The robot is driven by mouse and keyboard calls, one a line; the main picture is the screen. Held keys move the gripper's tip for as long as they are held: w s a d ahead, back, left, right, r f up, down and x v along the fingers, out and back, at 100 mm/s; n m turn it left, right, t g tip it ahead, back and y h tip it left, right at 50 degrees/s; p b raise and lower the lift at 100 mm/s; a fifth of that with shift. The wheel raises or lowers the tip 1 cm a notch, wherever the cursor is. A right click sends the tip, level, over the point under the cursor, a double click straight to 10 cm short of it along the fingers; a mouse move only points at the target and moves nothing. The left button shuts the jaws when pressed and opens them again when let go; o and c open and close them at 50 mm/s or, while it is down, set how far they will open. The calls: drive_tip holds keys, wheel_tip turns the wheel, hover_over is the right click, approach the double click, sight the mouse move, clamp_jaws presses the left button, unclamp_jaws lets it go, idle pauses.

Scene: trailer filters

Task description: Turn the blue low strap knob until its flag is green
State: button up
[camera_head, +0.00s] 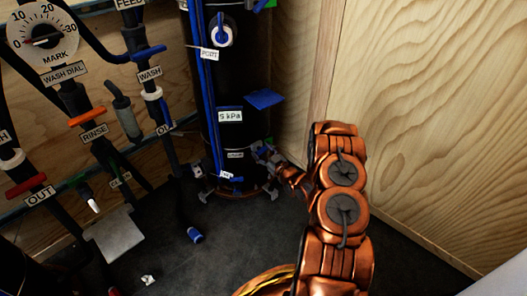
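A tall black filter cylinder (232,80) stands in the corner with vertical blue strips down its left side. My copper arm reaches in from the lower right. I cannot tell whether the fingers touch or grip anything.
A blue-and-white knob (221,36) is higher on the cylinder, with a green patch (270,3) near the top. A blue plate (265,98) juts out above my gripper. Pipes with valve handles (87,117) fill the left; a plywood wall (435,110) bounds the right.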

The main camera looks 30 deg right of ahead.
drive_tip(key=shift+o, duration=1)
drive_tip(key=shift+a, duration=0.1)
drive_tip(key=s, duration=1.2)
drive_tip(key=shift+d, duration=0.35)
